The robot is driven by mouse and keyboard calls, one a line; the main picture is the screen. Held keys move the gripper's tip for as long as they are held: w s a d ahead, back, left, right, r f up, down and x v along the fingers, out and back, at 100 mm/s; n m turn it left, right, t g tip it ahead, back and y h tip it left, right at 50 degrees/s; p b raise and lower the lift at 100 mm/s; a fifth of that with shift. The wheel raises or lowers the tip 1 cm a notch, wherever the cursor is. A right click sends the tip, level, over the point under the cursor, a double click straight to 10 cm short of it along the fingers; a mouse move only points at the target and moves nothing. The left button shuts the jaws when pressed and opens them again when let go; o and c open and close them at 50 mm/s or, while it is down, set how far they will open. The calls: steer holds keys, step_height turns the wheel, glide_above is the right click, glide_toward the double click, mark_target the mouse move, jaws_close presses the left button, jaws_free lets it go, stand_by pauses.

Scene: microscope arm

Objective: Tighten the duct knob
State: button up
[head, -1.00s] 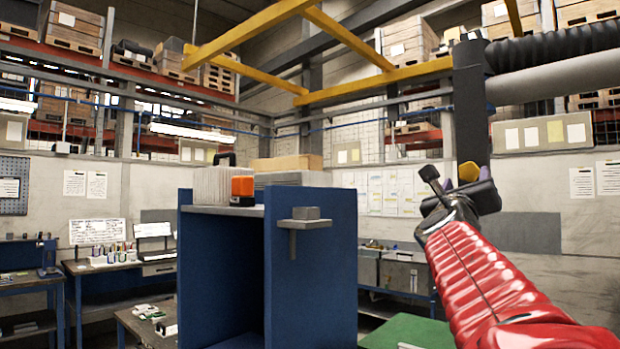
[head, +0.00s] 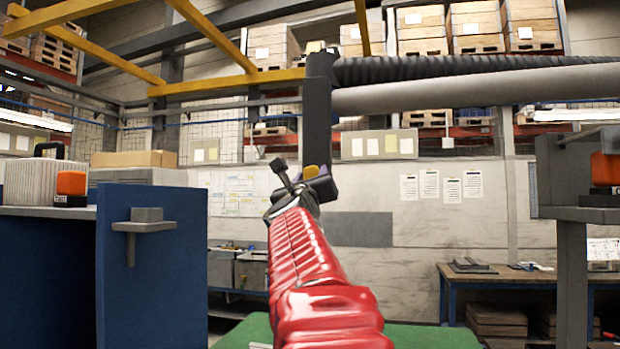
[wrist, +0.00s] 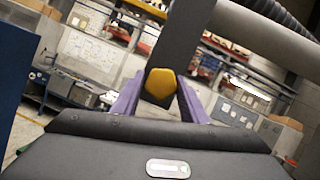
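The duct knob (wrist: 160,87) is a yellow-orange, many-sided knob at the lower end of a dark upright post (head: 318,110). It also shows in the head view (head: 311,171), partly hidden by my gripper. My gripper (head: 313,176) is at the knob, at the far end of my red-sleeved arm. In the wrist view its two purple fingers (wrist: 162,92) stand one on each side of the knob, very close to it. I cannot tell whether both fingers touch it. The wrist view is tilted against the room.
A black ribbed hose (head: 470,67) and a smooth grey duct (head: 480,88) run right from the post's top. A blue cabinet (head: 150,265) stands left, a grey shelf stand (head: 578,213) right. Yellow beams (head: 225,83) hang overhead. A green surface (head: 420,337) lies below.

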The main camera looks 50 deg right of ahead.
steer(key=c, duration=0.7)
steer(key=shift+w+m+g, duration=0.1)
steer(key=shift+m+g, duration=0.2)
steer(key=shift+m, duration=0.3)
steer(key=m+g+h, duration=0.1)
steer(key=m, duration=0.2)
steer(key=shift+w+m+g, duration=0.1)
steer(key=shift+m+g, duration=0.3)
steer(key=m+g, duration=0.1)
steer(key=m, duration=0.2)
steer(key=m+g+h, duration=0.1)
steer(key=m+g, duration=0.1)
steer(key=m, duration=0.1)
steer(key=shift+m, duration=0.3)
steer(key=m+g, duration=0.1)
steer(key=m, duration=0.2)
steer(key=m+g, duration=0.2)
steer(key=m, duration=0.2)
steer(key=shift+w+a+g+y, duration=0.1)
steer(key=shift+g+y, duration=0.2)
steer(key=shift+y, duration=0.1)
steer(key=m, duration=0.3)
steer(key=m+g+y, duration=0.1)
steer(key=m, duration=0.1)
steer(key=shift+m+g+y, duration=0.3)
steer(key=shift+m, duration=0.1)
steer(key=o, duration=1.1)
steer(key=shift+r, duration=0.1)
